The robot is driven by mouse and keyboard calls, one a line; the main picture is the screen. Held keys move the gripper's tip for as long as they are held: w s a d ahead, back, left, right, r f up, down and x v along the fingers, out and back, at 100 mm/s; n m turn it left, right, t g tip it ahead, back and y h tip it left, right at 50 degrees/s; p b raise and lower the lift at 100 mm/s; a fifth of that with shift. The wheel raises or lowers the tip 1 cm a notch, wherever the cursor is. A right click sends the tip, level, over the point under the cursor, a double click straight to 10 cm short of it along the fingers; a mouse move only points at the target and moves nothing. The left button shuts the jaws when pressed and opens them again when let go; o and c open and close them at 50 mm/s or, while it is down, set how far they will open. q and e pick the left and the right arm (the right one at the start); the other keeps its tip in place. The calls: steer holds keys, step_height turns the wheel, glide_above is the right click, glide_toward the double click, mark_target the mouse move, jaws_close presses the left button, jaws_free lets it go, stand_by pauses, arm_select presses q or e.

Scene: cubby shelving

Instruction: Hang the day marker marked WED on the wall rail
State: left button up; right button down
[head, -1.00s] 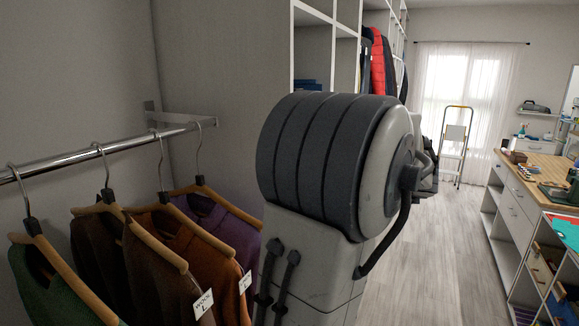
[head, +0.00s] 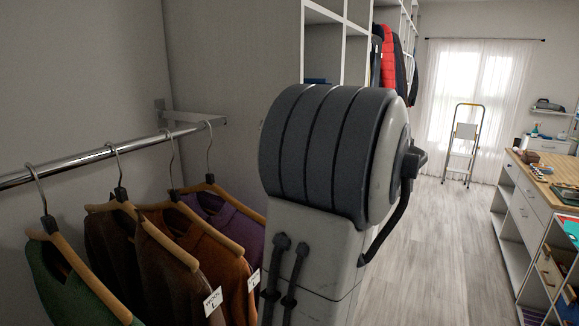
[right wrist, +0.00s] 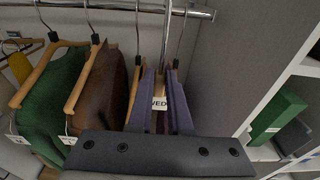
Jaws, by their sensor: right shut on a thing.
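The white day marker with the letters WED (right wrist: 159,103) shows in the right wrist view between the two long fingers of my right gripper (right wrist: 160,80), which is shut on it. The top of the marker is hard to make out among the garments and hangers behind it. The metal wall rail (head: 97,155) runs across the left of the head view and along the top of the right wrist view (right wrist: 198,12). In the right wrist view the marker appears below the rail. I cannot tell the distance between them. My left gripper is not in view.
Garments on wooden hangers hang from the rail: green (head: 62,285), brown (head: 165,270), orange-brown (head: 222,255) and purple (head: 235,222). White cubby shelving (head: 340,40) stands right of the rail alcove. A wood-topped counter (head: 545,175) is at far right. The floor (head: 420,250) between is clear.

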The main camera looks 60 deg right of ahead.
steer(key=w+a+f+b, duration=0.1)
steer(key=w, duration=1.1)
steer(key=w+a+f, duration=0.1)
steer(key=w, duration=1.1)
steer(key=shift+w+f+b, duration=0.35)
steer(key=shift+f+b, duration=0.05)
stand_by(0.8)
steer(key=c, duration=0.8)
jaws_free()
steer(key=shift+o, duration=0.2)
